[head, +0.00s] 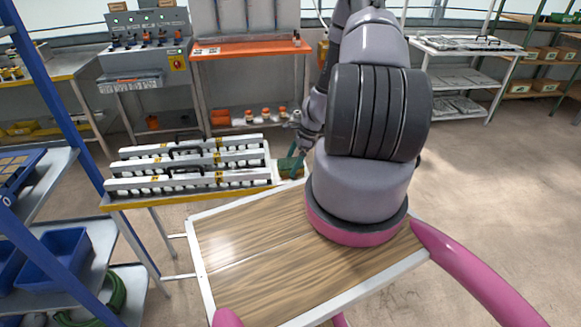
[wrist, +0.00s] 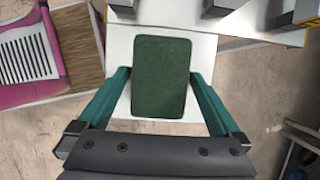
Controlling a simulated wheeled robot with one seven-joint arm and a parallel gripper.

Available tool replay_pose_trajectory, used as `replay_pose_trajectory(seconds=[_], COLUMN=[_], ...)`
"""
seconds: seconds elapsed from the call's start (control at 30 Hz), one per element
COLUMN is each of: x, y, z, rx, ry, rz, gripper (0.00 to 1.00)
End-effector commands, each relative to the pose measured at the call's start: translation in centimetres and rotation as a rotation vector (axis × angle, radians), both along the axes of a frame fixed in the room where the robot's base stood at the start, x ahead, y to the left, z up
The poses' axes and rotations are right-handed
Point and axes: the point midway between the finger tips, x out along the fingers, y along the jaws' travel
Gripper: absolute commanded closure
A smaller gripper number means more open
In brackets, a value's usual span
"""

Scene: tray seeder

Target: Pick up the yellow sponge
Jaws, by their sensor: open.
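A rounded rectangular block with a dark green, rough top (wrist: 161,78) lies flat on a white surface in the wrist view. It looks like a sponge seen from its scouring side; no yellow face shows in that view. My gripper (wrist: 159,74) is open, with one teal finger to the left of the block and one to the right. In the head view my gripper (head: 296,163) is small and partly hidden by my arm, by the right end of the bench; a small green patch shows there.
A bench with a yellow edge (head: 190,199) carries several white seeder bars (head: 190,163) just left of my gripper. A wood-topped surface with a pale rim (head: 202,262) is in front. Blue shelving (head: 42,172) stands at left. Open floor (head: 480,190) lies at right.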

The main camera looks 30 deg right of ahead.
Motion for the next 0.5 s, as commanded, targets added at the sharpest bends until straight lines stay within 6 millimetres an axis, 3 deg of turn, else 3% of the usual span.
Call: replay_pose_trajectory(seconds=[0.13, 0.17, 0.33, 0.37, 0.4, 0.5], x=[0.01, 0.01, 0.01, 0.01, 0.01, 0.01], y=[0.00, 0.00, 0.01, 0.01, 0.01, 0.01], z=[0.00, 0.00, 0.00, 0.00, 0.00, 0.00], rx=[0.000, 0.000, 0.000, 0.000, 0.000, 0.000], ry=[0.000, 0.000, 0.000, 0.000, 0.000, 0.000], rz=[0.000, 0.000, 0.000, 0.000, 0.000, 0.000], gripper=[0.00, 0.08, 0.71, 0.71, 0.80, 0.80])
